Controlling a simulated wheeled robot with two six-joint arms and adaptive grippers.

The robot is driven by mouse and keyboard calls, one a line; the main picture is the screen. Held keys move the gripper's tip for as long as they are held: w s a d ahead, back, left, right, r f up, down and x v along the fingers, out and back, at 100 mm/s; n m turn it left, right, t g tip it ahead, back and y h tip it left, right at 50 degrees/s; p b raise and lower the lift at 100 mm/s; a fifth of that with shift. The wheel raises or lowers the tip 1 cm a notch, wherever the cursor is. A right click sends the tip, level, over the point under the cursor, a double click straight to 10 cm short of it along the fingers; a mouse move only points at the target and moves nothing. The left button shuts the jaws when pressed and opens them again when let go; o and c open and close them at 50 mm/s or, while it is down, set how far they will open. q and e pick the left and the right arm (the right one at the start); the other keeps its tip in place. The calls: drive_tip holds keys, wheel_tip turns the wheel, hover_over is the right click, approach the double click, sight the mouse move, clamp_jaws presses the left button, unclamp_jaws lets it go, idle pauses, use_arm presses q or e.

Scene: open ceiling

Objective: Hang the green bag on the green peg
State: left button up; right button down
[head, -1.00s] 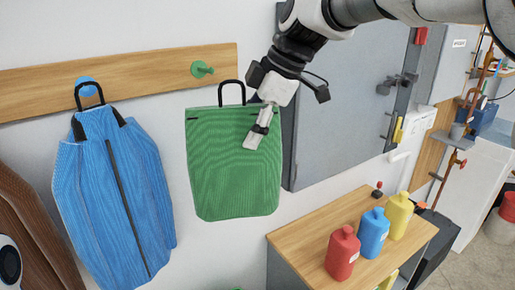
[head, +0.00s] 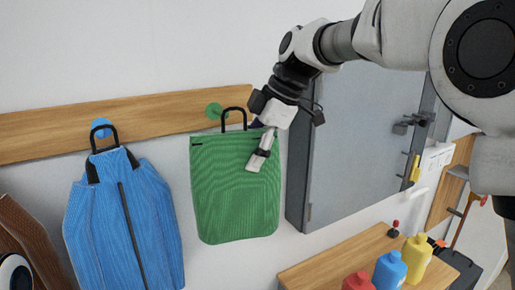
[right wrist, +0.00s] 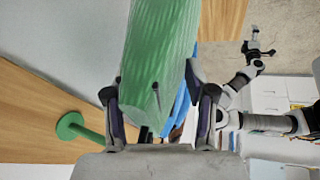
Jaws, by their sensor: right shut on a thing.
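The green bag (head: 230,205) hangs upright in the head view, with its black handle loop (head: 234,109) standing up from the top edge. My right gripper (head: 262,155) is shut on the bag's upper right part. The green peg (head: 213,110) sticks out of the wooden rail, just left of the loop in the picture; I cannot tell their depth gap. In the right wrist view the bag (right wrist: 160,50) fills the space between the fingers, and the peg (right wrist: 72,127) shows at lower left, apart from it. My left gripper (right wrist: 258,50) shows small there, fingers spread, holding nothing visible.
A blue bag (head: 125,220) hangs on the blue peg (head: 101,129) to the left. A brown bag (head: 30,245) is at the far left. A grey cabinet (head: 355,140) stands close on the right. Bottles, one blue (head: 390,270), stand on a wooden-topped unit (head: 335,262).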

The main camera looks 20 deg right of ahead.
drive_tip(key=shift+w+a+p, duration=0.15)
drive_tip(key=shift+w+p, duration=0.3)
drive_tip(key=shift+w, duration=0.35)
drive_tip(key=shift+w+a+p, duration=0.15)
drive_tip(key=shift+w+p, duration=0.3)
drive_tip(key=shift+w, duration=0.35)
drive_tip(key=w, duration=0.1)
drive_tip(key=w+f+p, duration=0.1)
drive_tip(key=w+p, duration=0.1)
drive_tip(key=shift+w+a+f, duration=0.2)
drive_tip(key=shift+w+a, duration=0.15)
drive_tip(key=shift+a, duration=0.05)
